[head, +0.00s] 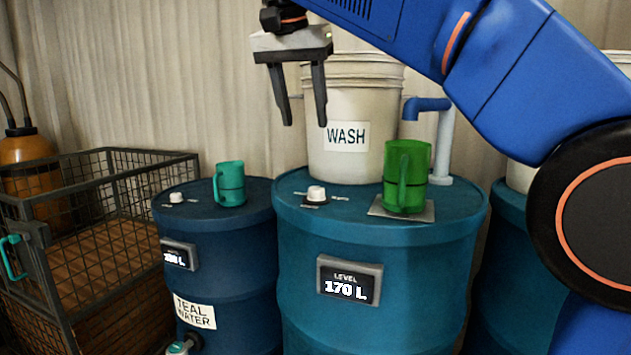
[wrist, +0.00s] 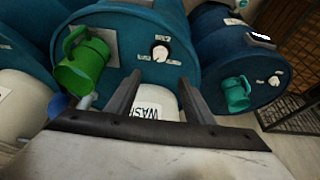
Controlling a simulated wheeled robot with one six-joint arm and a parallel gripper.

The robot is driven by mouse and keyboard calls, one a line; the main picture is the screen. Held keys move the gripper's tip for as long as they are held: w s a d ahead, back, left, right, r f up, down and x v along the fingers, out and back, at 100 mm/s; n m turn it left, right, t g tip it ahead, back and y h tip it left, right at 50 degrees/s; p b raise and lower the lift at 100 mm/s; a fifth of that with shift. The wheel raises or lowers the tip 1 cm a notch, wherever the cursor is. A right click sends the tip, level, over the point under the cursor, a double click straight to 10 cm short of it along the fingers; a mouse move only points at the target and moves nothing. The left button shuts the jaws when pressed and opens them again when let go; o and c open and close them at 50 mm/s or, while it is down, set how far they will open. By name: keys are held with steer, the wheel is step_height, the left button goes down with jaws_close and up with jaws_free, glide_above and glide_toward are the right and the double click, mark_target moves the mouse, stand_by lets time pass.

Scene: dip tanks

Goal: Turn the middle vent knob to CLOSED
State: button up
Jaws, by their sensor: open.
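The middle vent knob (head: 316,194) is a white knob on a dark plate on top of the middle blue drum (head: 383,268). It also shows in the wrist view (wrist: 160,52), where a pointer mark is visible but the lettering around it is too small to read. My gripper (head: 304,124) is open and empty. It hangs in front of the white WASH bucket, above the knob and apart from it. In the wrist view, the fingers (wrist: 160,88) point toward the drum top, with the knob beyond them.
A green mug (head: 406,178) stands on a plate right of the knob. The WASH bucket (head: 345,105) stands behind it, by a blue pipe (head: 428,104). The left drum (head: 222,268) bears a teal mug (head: 230,184) and another white knob (head: 176,197). A wire cage (head: 100,210) stands left.

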mark_target(316, 188)
steer(key=x, duration=1.7)
steer(key=shift+d+f, duration=0.1)
steer(key=shift+d, duration=0.05)
steer(key=c, duration=1.1)
steer(key=shift+o, duration=0.2)
